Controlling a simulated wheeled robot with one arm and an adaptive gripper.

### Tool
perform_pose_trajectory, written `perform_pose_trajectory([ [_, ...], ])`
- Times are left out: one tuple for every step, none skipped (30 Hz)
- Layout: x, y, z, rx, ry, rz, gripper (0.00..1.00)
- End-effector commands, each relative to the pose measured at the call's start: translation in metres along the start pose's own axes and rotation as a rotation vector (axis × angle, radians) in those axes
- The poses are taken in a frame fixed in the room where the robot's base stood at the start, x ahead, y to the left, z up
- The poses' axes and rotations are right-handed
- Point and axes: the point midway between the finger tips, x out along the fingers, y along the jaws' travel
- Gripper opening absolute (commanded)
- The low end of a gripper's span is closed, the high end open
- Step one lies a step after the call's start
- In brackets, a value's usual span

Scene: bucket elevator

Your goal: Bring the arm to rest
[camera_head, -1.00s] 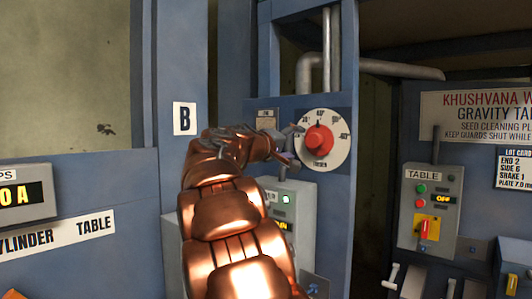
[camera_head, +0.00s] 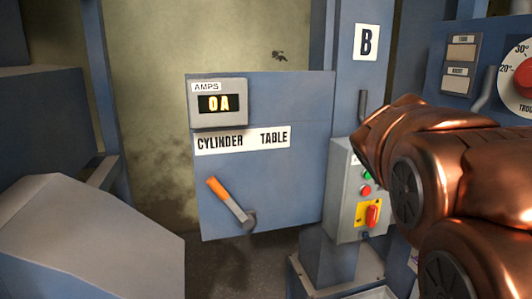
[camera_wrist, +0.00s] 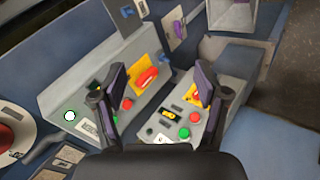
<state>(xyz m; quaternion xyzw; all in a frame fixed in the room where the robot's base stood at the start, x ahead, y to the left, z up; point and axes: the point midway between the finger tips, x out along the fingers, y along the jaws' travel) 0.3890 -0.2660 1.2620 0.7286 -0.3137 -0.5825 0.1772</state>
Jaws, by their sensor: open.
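My copper arm (camera_head: 440,170) comes in from the right edge in the head view and points left, with its end in front of the blue post marked B. My gripper's fingers are not clearly seen there. In the wrist view my gripper (camera_wrist: 161,80) has its two dark fingers wide apart, with nothing held between them. Behind and between the fingers, two grey control boxes show, a left one (camera_wrist: 70,95) and a right one (camera_wrist: 235,92), with red and green buttons and red switches on yellow plates. I cannot tell whether the fingers touch anything.
A blue panel (camera_head: 300,190) carries an amps display (camera_head: 215,104) reading 0 A and an orange-handled lever (camera_head: 230,203). A grey control box (camera_head: 343,190) stands close beside the arm. A red knob (camera_head: 524,78) on a dial is at the right edge. A grey sloped housing (camera_head: 90,240) fills the lower left.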

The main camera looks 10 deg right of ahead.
Motion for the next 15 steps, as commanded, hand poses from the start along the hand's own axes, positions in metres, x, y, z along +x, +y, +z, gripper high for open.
perform_pose_trajectory([
  [-0.002, -0.026, 0.018, -0.019, -0.019, -0.062, 0.74],
  [-0.002, -0.042, 0.029, -0.03, -0.035, -0.099, 0.74],
  [-0.003, -0.061, 0.043, -0.044, -0.052, -0.146, 0.74],
  [-0.005, -0.076, 0.055, -0.054, -0.068, -0.182, 0.74],
  [-0.007, -0.09, 0.067, -0.065, -0.084, -0.217, 0.74],
  [-0.01, -0.108, 0.083, -0.079, -0.104, -0.262, 0.74],
  [-0.012, -0.122, 0.095, -0.091, -0.121, -0.296, 0.74],
  [-0.014, -0.136, 0.108, -0.104, -0.141, -0.33, 0.74],
  [-0.019, -0.153, 0.125, -0.12, -0.162, -0.374, 0.74],
  [-0.022, -0.165, 0.138, -0.131, -0.178, -0.407, 0.74],
  [-0.026, -0.178, 0.151, -0.145, -0.198, -0.439, 0.74],
  [-0.03, -0.193, 0.169, -0.163, -0.222, -0.48, 0.74],
  [-0.035, -0.203, 0.181, -0.174, -0.238, -0.51, 0.74],
  [-0.039, -0.213, 0.193, -0.185, -0.253, -0.538, 0.74],
  [-0.043, -0.224, 0.208, -0.199, -0.275, -0.571, 0.74],
])
